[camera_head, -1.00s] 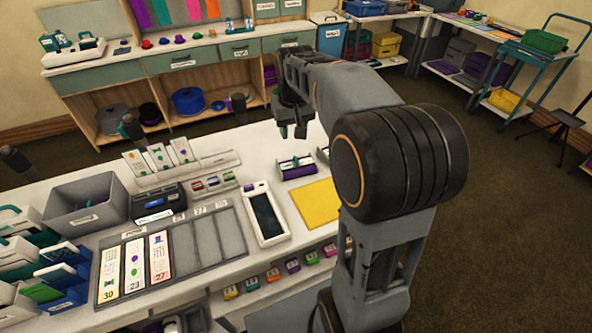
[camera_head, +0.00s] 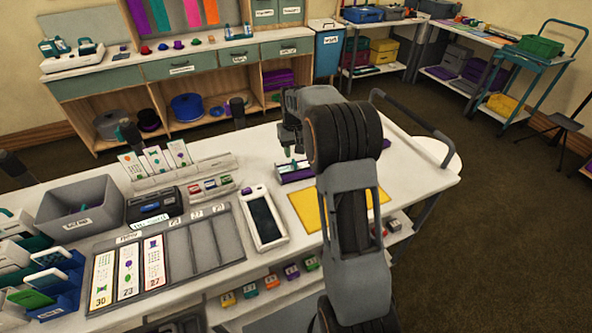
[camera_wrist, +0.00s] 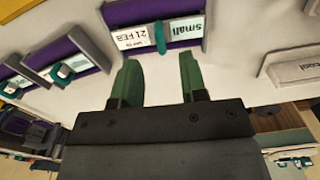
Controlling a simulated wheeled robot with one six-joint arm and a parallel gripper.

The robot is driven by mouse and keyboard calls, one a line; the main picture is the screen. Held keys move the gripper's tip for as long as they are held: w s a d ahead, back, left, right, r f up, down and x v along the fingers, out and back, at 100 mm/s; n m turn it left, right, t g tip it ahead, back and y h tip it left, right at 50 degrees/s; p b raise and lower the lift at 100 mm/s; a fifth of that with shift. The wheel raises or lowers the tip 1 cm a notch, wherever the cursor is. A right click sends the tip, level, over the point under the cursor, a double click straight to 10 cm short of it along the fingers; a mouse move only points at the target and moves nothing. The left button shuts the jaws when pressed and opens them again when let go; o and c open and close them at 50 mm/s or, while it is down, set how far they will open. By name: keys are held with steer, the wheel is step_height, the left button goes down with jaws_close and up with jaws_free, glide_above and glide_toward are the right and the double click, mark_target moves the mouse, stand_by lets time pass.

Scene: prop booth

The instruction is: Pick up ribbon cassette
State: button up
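A purple and white cassette-like piece (camera_head: 296,173) lies on the white worktop, beyond the yellow sheet; I take it as the ribbon cassette. In the wrist view a purple piece (camera_wrist: 183,8) with a teal band and a white label reading "small" and "21 FEB" lies just ahead of the fingertips. My gripper (camera_wrist: 158,68) is open, its two green fingers apart with only white worktop between them. In the head view my gripper (camera_head: 291,146) is above the cassette, partly hidden by my arm.
More purple pieces with teal clips (camera_wrist: 62,72) lie to the left in the wrist view, and a grey labelled block (camera_wrist: 290,70) to the right. A yellow sheet (camera_head: 305,209), a tablet-like device (camera_head: 264,219) and a grey bin (camera_head: 82,209) are on the worktop.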

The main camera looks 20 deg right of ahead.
mark_target(294, 161)
steer(key=shift+f+p, duration=0.35)
steer(key=shift+f, duration=2.35)
steer(key=shift+c, duration=0.2)
jaws_close()
